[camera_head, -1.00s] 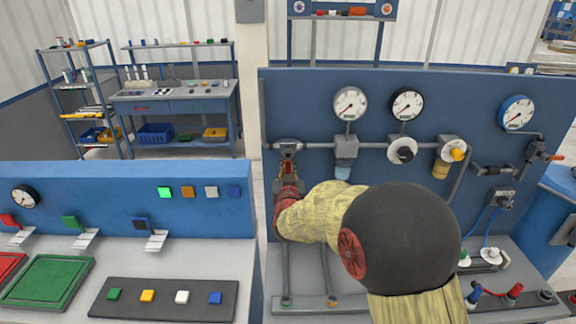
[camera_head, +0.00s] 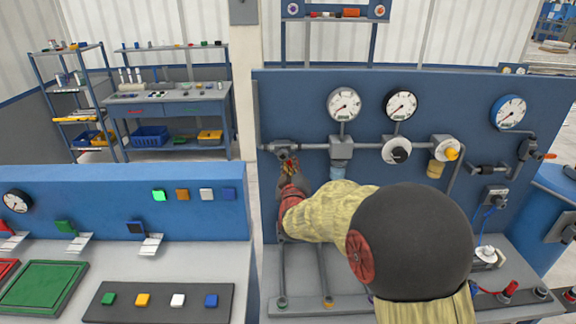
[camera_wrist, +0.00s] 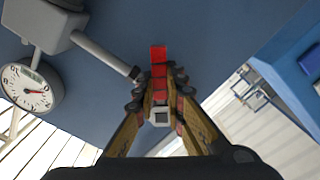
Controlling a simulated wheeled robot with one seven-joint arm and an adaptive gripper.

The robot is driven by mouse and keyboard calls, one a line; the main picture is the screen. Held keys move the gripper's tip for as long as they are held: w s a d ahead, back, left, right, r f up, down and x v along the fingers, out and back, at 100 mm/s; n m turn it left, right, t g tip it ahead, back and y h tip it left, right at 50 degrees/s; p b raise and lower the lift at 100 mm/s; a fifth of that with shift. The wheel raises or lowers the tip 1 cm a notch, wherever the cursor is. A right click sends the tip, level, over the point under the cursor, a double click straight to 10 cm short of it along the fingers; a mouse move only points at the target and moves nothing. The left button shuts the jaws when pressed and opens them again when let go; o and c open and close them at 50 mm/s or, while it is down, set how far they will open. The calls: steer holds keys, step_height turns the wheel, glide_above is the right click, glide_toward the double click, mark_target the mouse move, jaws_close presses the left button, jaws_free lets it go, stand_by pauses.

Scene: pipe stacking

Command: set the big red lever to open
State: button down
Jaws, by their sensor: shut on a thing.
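The big red lever (camera_wrist: 158,56) shows in the wrist view as a red bar between my fingers, its end sticking out past the fingertips. My gripper (camera_wrist: 158,84) is shut on it, one finger on each side. In the head view my gripper (camera_head: 291,170) is just below and slightly right of the grey valve body (camera_head: 284,147) at the left end of the panel's pipe. Only a small part of the lever shows there; my fingers hide the rest.
A gauge (camera_wrist: 30,86) is left in the wrist view. A lower console (camera_head: 120,190) with small coloured levers and buttons stands left.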

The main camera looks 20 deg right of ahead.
steer(key=n, duration=0.1)
steer(key=r+n, duration=0.1)
steer(key=n, duration=0.1)
steer(key=d+n+p, duration=0.1)
steer(key=n, duration=0.1)
steer(key=shift+s+r, duration=0.2)
steer(key=shift+r, duration=0.1)
steer(key=shift+d+r+n+p, duration=0.1)
steer(key=shift+r+n+p, duration=0.25)
steer(key=shift+n, duration=0.85)
steer(key=shift+d+r+n+p, duration=0.1)
steer(key=shift+r+n+p, duration=0.25)
steer(key=shift+n, duration=0.85)
steer(key=c, duration=1.8)
jaws_free()
steer(key=v, duration=1.2)
